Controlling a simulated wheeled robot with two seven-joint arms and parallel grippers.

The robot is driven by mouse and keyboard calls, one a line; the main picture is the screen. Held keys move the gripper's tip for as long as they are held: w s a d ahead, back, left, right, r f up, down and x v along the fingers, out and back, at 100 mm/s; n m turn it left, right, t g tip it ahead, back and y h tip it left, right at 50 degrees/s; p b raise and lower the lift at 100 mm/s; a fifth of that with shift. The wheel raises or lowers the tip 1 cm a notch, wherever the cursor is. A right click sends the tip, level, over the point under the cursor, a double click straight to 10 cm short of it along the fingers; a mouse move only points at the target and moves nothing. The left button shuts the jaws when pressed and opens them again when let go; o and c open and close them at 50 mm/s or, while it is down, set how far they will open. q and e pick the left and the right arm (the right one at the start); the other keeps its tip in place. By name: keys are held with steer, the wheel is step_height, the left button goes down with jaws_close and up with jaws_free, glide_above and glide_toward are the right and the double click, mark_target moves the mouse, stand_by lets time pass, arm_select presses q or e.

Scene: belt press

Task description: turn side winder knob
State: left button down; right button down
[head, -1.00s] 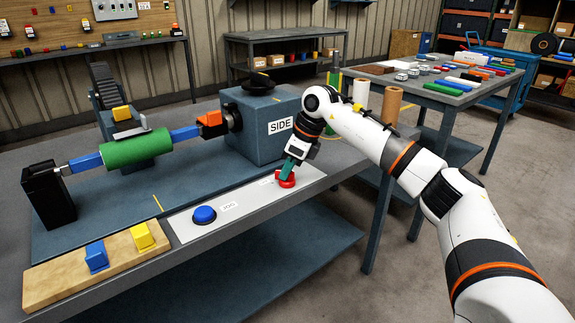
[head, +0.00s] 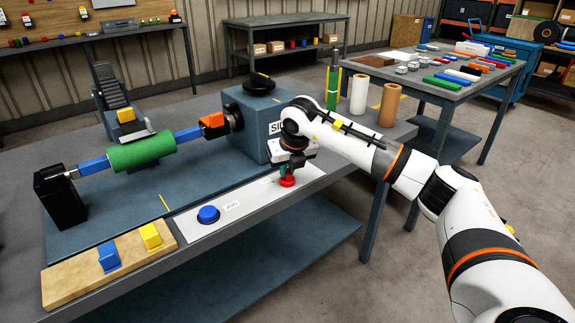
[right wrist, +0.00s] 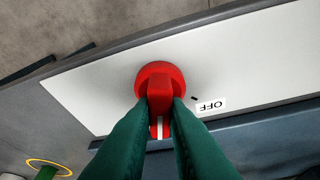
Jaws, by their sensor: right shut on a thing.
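The red winder knob (head: 288,181) sits on the white panel at the front of the bench, below the blue SIDE box (head: 255,120). In the right wrist view the knob (right wrist: 160,82) has a raised grip bar with a white line, and an OFF label (right wrist: 211,105) lies beside it. My right gripper (head: 285,173) points down at the knob, and its green fingers (right wrist: 160,125) are shut on the grip bar from both sides. The white line points between the fingers, not straight at the OFF label. My left gripper is not in view.
A blue JOG button (head: 208,214) stands on the same panel, left of the knob. A green roller (head: 142,151) lies between blue shafts behind. A wooden board (head: 75,279) with blue and yellow blocks is at the front left. Upright rolls (head: 390,104) stand to the right.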

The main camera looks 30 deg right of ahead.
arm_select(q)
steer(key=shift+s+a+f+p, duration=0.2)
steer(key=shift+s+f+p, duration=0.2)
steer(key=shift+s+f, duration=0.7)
arm_select(e)
steer(key=m+h, duration=0.1)
steer(key=m, duration=0.1)
steer(key=m+h, duration=0.1)
steer(key=m, duration=0.2)
steer(key=shift+r+m+g, duration=0.1)
steer(key=shift+m+g, duration=0.2)
steer(key=shift+g, duration=0.1)
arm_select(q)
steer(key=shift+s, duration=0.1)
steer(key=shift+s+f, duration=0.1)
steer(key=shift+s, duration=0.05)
arm_select(e)
steer(key=c, duration=1.4)
jaws_free()
steer(key=shift+c, duration=0.2)
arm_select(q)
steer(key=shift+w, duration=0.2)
